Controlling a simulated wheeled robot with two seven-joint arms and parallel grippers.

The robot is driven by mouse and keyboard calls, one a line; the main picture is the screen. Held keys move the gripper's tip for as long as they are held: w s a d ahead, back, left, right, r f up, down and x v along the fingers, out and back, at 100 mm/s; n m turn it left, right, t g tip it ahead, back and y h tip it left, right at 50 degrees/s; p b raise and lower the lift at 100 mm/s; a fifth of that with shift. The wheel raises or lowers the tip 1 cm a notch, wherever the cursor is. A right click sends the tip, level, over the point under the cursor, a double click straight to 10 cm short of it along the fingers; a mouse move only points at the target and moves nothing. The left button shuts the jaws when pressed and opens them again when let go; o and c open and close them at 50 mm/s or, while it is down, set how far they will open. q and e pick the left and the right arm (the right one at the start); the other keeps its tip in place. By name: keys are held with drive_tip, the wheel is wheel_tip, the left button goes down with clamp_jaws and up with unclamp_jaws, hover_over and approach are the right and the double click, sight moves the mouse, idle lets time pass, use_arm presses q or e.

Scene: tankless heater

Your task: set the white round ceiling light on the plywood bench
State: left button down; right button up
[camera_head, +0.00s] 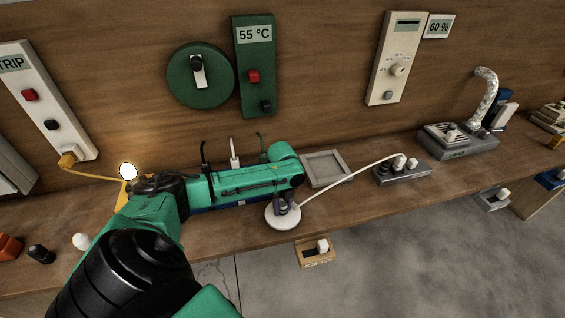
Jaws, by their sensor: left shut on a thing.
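The white round ceiling light (282,222) is a flat disc near the front edge of the plywood bench (370,199). My left gripper (286,206) reaches it from above and is shut on its middle. The fingertips are small and dark, so the exact grip is hard to see. My right gripper is not in view.
A white cord runs from the light to a grey switch block (402,174). A grey square frame (327,168) lies behind the light. A lit bulb (128,171) stands by my arm. A small wooden switch box (316,253) sits below the front edge.

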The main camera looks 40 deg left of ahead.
sight(282, 204)
use_arm(q)
drive_tip(key=shift+f, duration=0.35)
drive_tip(key=shift+c, duration=1.9)
unclamp_jaws()
wheel_tip(282, 204, up, 14)
drive_tip(key=b, duration=0.2)
drive_tip(key=shift+r, duration=0.25)
